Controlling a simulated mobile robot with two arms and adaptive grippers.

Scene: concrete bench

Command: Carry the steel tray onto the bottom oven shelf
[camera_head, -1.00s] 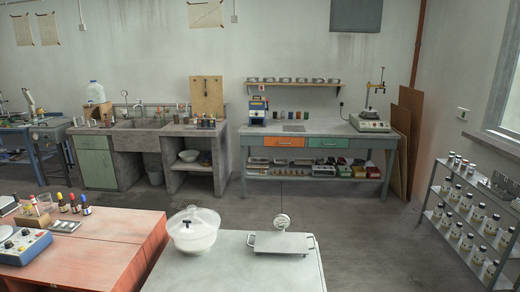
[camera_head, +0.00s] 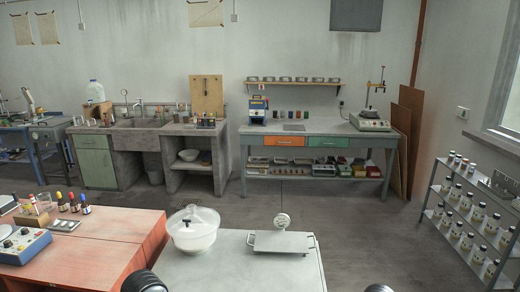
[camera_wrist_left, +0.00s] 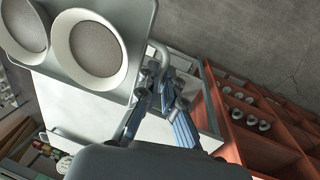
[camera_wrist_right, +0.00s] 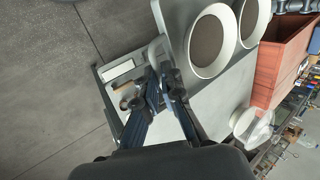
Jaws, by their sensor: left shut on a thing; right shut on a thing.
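The steel tray is a flat grey plate with a loop handle at each end. It shows in the left wrist view (camera_wrist_left: 141,20) and the right wrist view (camera_wrist_right: 177,18), and carries two round white dishes (camera_wrist_left: 95,50) with grey-brown fill. My left gripper (camera_wrist_left: 163,82) is shut on one handle, and my right gripper (camera_wrist_right: 161,78) is shut on the other. The tray and both gripper tips are out of the head view, where only dark parts of my arms show at the bottom edge. I cannot make out an oven or its shelf.
A pale table (camera_head: 210,272) stands in front, bearing a lidded glass bowl (camera_head: 194,230) and a flat grey device with a round dial (camera_head: 283,241). An orange-red bench (camera_head: 110,240) is at left. A jar rack (camera_head: 468,220) stands at right. Open floor (camera_head: 370,235) lies between.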

